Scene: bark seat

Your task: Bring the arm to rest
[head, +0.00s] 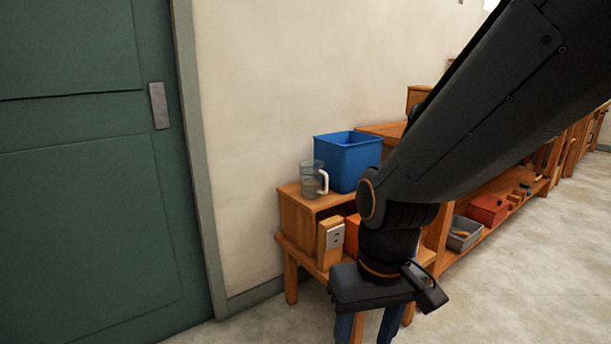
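My arm (480,110) reaches down from the top right of the head view. It bends at a dark joint, and the wrist hangs below it. My gripper (366,328) points down at the bottom of the view, in front of the small wooden stand. Its two bluish fingers are apart, with a wooden leg showing behind the gap. I see nothing between them, but the fingertips are close to the bottom edge of the picture.
A wooden stand (296,213) by the wall holds a blue bin (347,163) and a clear jug (312,181). A low shelf with a grey tray (464,234) and red box (487,209) runs right. A green door (85,180) is left. Floor at right is clear.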

